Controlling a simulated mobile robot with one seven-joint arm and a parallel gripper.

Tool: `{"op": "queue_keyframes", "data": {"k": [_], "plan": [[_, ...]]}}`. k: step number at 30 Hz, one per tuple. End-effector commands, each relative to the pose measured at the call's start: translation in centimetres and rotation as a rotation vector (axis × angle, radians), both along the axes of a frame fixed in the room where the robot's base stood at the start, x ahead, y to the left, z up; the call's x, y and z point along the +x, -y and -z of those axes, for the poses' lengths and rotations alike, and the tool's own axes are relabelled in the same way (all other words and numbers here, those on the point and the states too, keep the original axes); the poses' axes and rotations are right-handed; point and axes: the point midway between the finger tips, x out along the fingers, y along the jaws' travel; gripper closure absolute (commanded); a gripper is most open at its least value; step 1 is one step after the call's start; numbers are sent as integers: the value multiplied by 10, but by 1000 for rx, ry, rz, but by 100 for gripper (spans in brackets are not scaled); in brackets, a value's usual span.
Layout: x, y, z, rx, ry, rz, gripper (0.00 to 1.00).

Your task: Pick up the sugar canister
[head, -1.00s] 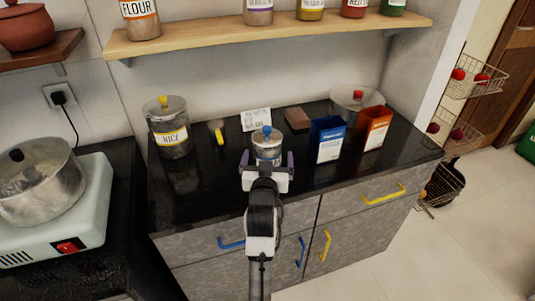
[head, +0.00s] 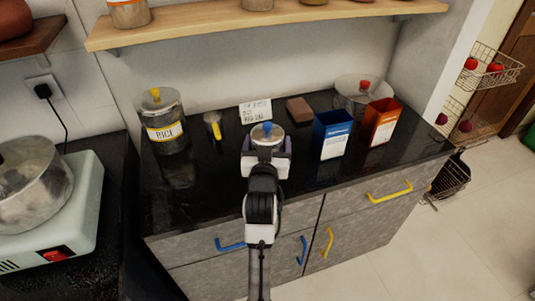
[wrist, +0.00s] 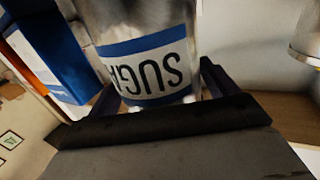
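The sugar canister (head: 267,136) is a clear jar with a blue knob on its lid, upright on the black counter. My gripper (head: 267,150) is level with its body, one finger on each side, and hides most of its label in the head view. In the wrist view the canister (wrist: 150,62) shows a blue and white "SUGAR" label, upside down, between the dark fingers of my gripper (wrist: 160,90). The fingers look spread around it, with a narrow gap at the right finger. Contact on the left side is unclear.
A blue box (head: 332,136) and an orange box (head: 382,122) stand right of the canister. A rice canister (head: 160,122) and a yellow-handled utensil (head: 214,126) are left. A card (head: 255,110) and brown block (head: 299,109) lie behind. A shelf (head: 220,29) hangs above.

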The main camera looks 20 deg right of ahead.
Motion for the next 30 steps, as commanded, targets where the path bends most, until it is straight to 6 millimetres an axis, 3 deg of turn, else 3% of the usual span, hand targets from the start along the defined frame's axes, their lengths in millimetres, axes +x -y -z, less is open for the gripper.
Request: {"op": "queue_keyframes", "data": {"k": [2, 12, 23, 30], "plan": [[0, 0, 0, 0, 0, 0, 26], [0, 0, 0, 0, 0, 0, 70], [0, 0, -7, -2, 7, 0, 71], [0, 0, -34, -4, 10, 0, 71]]}}
